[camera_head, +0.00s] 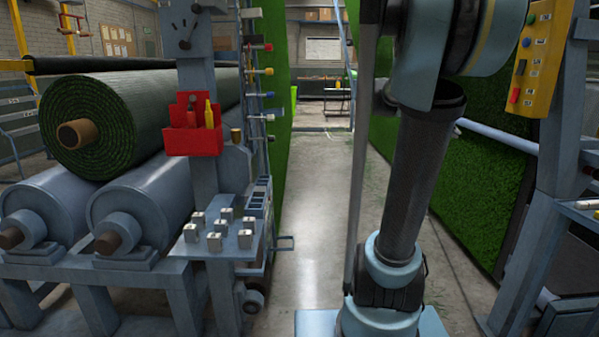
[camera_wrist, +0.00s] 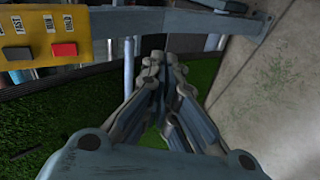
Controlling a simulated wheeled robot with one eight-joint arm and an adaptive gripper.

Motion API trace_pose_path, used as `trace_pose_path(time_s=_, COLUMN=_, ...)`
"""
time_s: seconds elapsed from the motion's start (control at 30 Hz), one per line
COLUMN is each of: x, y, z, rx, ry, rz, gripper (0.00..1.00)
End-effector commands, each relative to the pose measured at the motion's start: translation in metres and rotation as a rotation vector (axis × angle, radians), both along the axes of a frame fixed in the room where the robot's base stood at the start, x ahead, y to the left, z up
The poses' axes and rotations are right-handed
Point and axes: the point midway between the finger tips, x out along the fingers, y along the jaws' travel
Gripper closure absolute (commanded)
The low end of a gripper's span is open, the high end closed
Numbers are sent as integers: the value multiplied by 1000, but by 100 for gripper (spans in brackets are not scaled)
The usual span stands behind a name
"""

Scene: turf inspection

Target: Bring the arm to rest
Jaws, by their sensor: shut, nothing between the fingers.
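My gripper (camera_wrist: 162,62) shows in the wrist view with its two fingers together and nothing held between them. It hangs in front of green turf and a blue-grey frame, apart from the yellow button panel (camera_wrist: 50,38) at the left of that view. In the head view my arm rises on the right side from its base and goes out of the picture at the top. My gripper is not visible there. The same yellow panel (camera_head: 535,60) shows at the upper right of the head view.
A large turf roll (camera_head: 100,128) lies on two grey rollers (camera_head: 150,195) at the left. A red caddy (camera_head: 192,128) with tools hangs on a grey post. A shelf with several small metal blocks (camera_head: 215,241) stands below it. A clear concrete aisle (camera_head: 310,190) runs down the middle.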

Motion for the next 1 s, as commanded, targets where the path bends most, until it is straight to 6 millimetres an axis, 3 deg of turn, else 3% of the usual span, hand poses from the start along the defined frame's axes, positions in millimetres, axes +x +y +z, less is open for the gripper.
trace_pose_path(time_s=0.2, x=-50, y=66, z=-80, rx=266, ry=-36, rz=43, gripper=100)
trace_pose_path(time_s=0.6, x=-138, y=200, z=-217, rx=761, ry=-57, rz=118, gripper=100)
trace_pose_path(time_s=0.8, x=-176, y=260, z=-267, rx=975, ry=-50, rz=148, gripper=100)
trace_pose_path(time_s=1.0, x=-194, y=288, z=-290, rx=1086, ry=-44, rz=163, gripper=100)
